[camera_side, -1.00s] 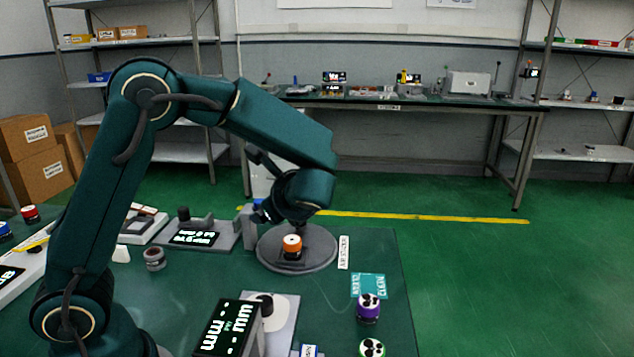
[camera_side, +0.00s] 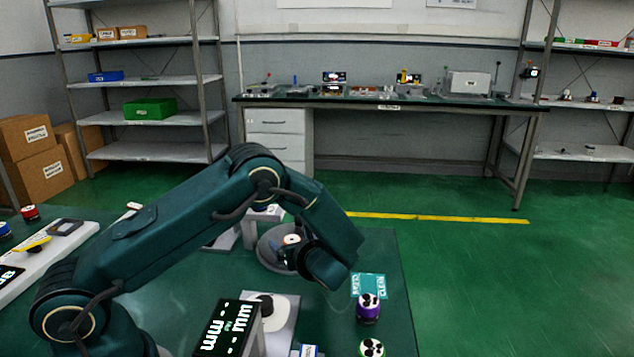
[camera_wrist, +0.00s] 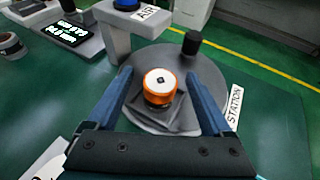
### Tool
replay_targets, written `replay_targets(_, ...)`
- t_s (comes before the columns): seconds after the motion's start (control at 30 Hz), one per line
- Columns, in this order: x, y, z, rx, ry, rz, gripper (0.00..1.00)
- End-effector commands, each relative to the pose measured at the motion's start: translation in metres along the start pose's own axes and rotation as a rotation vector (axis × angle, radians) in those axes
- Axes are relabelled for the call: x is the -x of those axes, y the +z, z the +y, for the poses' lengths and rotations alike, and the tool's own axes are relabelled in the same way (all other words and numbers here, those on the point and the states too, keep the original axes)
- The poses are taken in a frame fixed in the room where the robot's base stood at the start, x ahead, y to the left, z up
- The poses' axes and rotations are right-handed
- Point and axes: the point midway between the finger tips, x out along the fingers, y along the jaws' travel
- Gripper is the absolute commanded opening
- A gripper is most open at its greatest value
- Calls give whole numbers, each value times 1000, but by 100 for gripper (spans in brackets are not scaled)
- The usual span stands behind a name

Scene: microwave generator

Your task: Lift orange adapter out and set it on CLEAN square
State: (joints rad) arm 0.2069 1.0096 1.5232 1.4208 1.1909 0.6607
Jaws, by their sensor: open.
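The orange adapter (camera_wrist: 160,84), an orange ring with a white top and a small dark centre hole, sits upright in a dark grey holder on the round grey station plate (camera_wrist: 205,78). In the side view the adapter (camera_side: 291,239) shows only its top beside my arm. My gripper (camera_wrist: 162,82) is open, with its blue fingers on either side of the adapter and gaps between. In the side view my wrist hides the fingers. The teal CLEAN square (camera_side: 368,285) lies on the table to the right of my wrist.
A purple adapter (camera_side: 368,308) stands at the near edge of the CLEAN square. A green one (camera_side: 371,348) is nearer. A black post (camera_wrist: 192,42) rises from the plate, and a grey AIR stand (camera_wrist: 128,22) is at its left. A mm display (camera_side: 228,328) stands in front.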

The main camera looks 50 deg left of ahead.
Motion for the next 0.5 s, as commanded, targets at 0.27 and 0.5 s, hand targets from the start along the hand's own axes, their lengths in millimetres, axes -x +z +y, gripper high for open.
replay_targets(0.27,-3,0,0,1,-1,0,84)
replay_targets(0.5,-3,0,0,1,-1,0,4)
